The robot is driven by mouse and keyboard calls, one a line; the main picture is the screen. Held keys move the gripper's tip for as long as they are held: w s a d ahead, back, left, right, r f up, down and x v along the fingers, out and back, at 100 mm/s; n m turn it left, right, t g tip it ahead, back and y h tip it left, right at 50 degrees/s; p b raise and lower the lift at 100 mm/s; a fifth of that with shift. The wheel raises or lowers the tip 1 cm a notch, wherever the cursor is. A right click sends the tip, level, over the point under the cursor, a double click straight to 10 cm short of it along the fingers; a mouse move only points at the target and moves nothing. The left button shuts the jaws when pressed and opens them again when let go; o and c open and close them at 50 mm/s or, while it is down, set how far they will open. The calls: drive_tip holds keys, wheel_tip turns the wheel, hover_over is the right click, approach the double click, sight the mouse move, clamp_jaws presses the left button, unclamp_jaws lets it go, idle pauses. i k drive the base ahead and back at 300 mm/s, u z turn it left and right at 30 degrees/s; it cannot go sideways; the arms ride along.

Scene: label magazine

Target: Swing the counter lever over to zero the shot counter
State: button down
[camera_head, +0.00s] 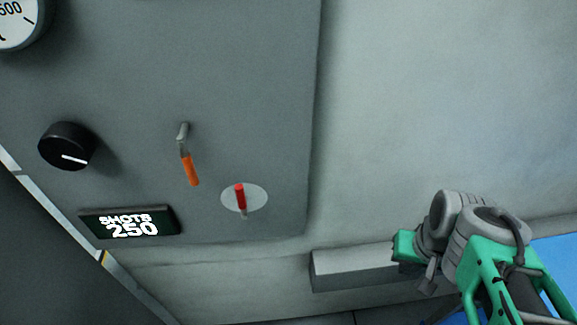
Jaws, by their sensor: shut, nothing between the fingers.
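A lever with an orange grip (190,170) hangs from a grey pivot on the grey panel, its grip pointing down and slightly right. A smaller red-handled switch (240,195) sits on a pale round plate to its lower right. The pictures do not label which one is the counter lever. The shot counter display (128,222) at the lower left reads "SHOTS 250". My gripper (428,282) is at the lower right, small and partly hidden by my green and grey arm. It is shut and empty, well to the right of both levers and touching neither.
A black knob (67,146) with a white mark is left of the orange lever. Part of a dial gauge (18,22) shows at the top left. A grey ledge (355,268) juts out below the panel, left of my gripper. The wall right of the panel is bare.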

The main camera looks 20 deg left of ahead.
sight(243, 201)
drive_tip(key=z, duration=0.2)
drive_tip(key=k, duration=0.5)
drive_tip(key=u, duration=2.55)
